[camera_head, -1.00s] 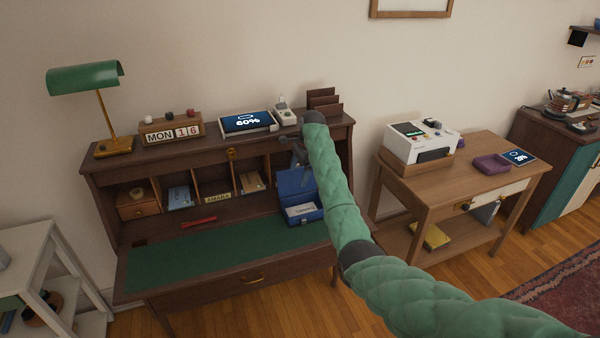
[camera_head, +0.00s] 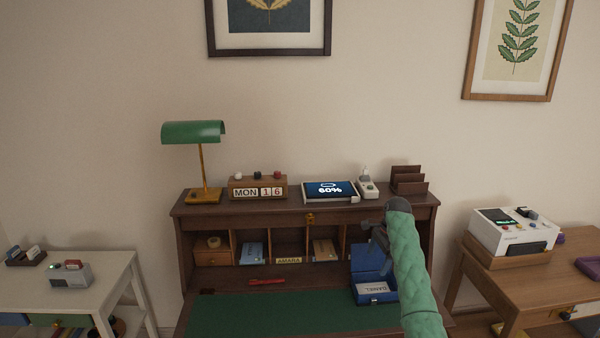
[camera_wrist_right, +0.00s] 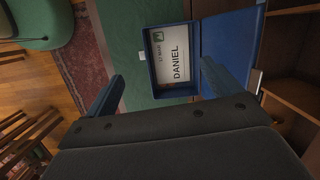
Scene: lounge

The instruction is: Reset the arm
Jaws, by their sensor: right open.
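My right arm (camera_head: 412,265) comes up from the lower right in the head view. My right gripper (camera_head: 377,234) is in front of the desk's right side, by the open blue box. In the right wrist view its two fingers (camera_wrist_right: 160,90) are spread apart with nothing between them. The blue box (camera_head: 373,272) stands on the desk with its lid raised. A white card (camera_wrist_right: 171,58) reading DANIEL lies in it, seen beyond the fingers in the wrist view. My left gripper is in neither view.
Side tables stand left (camera_head: 110,266) and right (camera_head: 493,283).

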